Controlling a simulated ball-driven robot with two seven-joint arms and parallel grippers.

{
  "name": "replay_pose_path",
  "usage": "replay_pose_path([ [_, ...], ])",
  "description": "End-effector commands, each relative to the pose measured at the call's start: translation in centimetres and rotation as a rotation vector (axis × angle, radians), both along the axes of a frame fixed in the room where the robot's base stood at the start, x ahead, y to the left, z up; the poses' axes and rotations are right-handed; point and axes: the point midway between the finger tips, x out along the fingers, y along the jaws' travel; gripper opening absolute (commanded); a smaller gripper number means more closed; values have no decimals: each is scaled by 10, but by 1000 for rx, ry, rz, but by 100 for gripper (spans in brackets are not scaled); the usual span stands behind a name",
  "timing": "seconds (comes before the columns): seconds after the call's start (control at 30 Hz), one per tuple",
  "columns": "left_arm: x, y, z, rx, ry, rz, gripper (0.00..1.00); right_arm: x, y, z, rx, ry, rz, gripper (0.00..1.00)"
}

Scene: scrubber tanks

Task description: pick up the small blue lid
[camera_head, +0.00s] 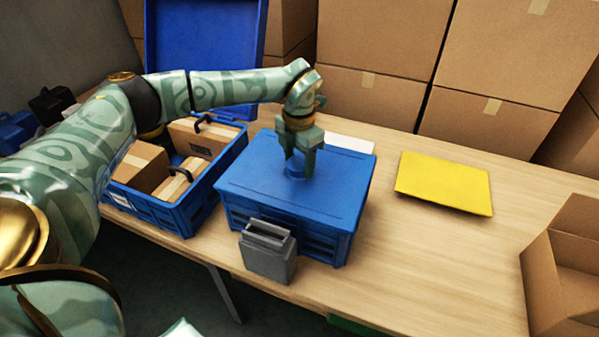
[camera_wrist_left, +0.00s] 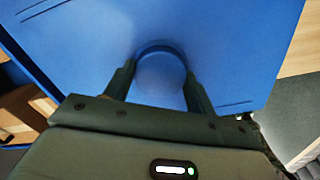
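The small blue lid (camera_head: 295,170) is a round piece on top of the closed blue box (camera_head: 335,193), the same blue as the box. It also shows in the left wrist view (camera_wrist_left: 160,76) as a disc with a darker curved rim. My left gripper (camera_head: 300,170) points down at it, with one finger on each side of the lid. In the left wrist view the fingertips (camera_wrist_left: 160,72) are at or very close to its edges; I cannot tell whether they press on it. The fingers partly hide the lid in the head view. My right gripper is not in view.
An open blue crate (camera_head: 212,185) with cardboard boxes stands left of the blue box. A grey container (camera_head: 269,256) stands in front. A yellow flat piece (camera_head: 443,183) lies right. An open cardboard box (camera_head: 565,255) is at far right. Table (camera_head: 430,265) between is clear. Stacked cartons line the back.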

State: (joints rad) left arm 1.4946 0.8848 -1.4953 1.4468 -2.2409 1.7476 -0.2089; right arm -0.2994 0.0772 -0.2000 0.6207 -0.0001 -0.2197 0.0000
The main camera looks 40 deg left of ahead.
Motion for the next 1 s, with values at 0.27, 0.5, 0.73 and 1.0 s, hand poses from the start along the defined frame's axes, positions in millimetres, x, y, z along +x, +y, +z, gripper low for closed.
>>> replay_pose_path([
  [0.27, 0, 0, 0, 0, -1, 0, 26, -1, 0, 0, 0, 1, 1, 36],
  [0.5, 1, 0, 22, 0, -6, -1, 26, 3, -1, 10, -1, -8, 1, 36],
  [0.73, -11, -28, 74, -2, -9, -7, 26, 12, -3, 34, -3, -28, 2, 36],
  [1.0, -40, -91, 116, -1, -4, -7, 26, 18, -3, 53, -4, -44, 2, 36],
])
